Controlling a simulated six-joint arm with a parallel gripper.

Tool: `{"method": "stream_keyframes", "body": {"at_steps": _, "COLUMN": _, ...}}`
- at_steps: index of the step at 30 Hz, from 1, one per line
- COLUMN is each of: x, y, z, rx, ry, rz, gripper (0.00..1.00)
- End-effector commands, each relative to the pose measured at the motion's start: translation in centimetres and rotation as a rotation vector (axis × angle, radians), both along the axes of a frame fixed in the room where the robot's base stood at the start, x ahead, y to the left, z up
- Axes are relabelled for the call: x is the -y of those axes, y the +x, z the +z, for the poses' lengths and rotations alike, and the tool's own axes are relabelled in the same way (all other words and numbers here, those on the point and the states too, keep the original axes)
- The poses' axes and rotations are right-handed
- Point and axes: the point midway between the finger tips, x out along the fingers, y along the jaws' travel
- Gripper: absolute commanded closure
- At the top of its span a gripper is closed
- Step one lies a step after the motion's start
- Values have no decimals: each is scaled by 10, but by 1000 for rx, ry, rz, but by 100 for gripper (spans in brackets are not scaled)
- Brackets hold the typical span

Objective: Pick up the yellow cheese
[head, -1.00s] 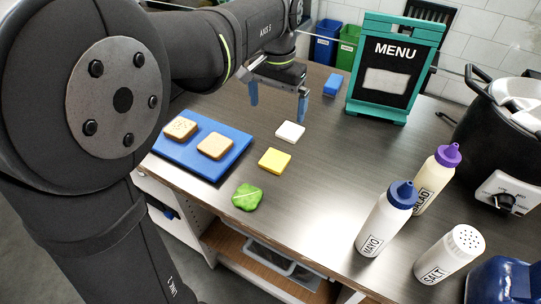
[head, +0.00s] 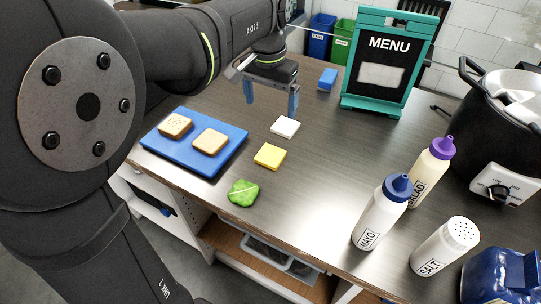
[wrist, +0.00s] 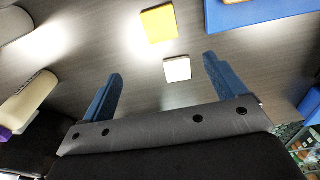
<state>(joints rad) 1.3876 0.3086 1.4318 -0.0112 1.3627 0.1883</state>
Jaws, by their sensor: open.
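The yellow cheese (head: 269,156) is a flat square slice lying on the table between a white square slice (head: 285,126) and a green lettuce leaf (head: 243,192). In the wrist view the cheese (wrist: 159,24) is at the top, just beyond the white slice (wrist: 177,69). My gripper (head: 271,108) is open and empty, with blue fingers. It is above the table, farther back than the cheese and close to the white slice. In the wrist view the two fingertips (wrist: 162,66) are wide apart, with the white slice between them.
A blue board (head: 182,157) with two bread slices is left of the cheese. A blue block (head: 327,80) and the menu stand (head: 346,104) are at the back. A mayo bottle (head: 378,220), a salad bottle, a salt shaker (head: 440,250) and a black cooker (head: 495,130) are at the right.

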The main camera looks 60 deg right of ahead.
Motion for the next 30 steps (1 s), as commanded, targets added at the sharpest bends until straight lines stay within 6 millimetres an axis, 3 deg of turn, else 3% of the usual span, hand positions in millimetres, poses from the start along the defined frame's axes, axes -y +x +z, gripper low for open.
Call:
{"method": "stream_keyframes", "body": {"at_steps": 9, "x": -54, "y": -1, "z": -7, "rx": -4, "ry": -254, "rz": 5, "gripper": 11}}
{"method": "stream_keyframes", "body": {"at_steps": 14, "x": -70, "y": -2, "z": -12, "rx": 3, "ry": -333, "rz": 10, "gripper": 11}}
{"method": "stream_keyframes", "body": {"at_steps": 20, "x": -68, "y": -2, "z": -28, "rx": 3, "ry": -351, "rz": 13, "gripper": 11}}
{"method": "stream_keyframes", "body": {"at_steps": 30, "x": -43, "y": -2, "z": -89, "rx": 3, "ry": -349, "rz": 13, "gripper": 11}}
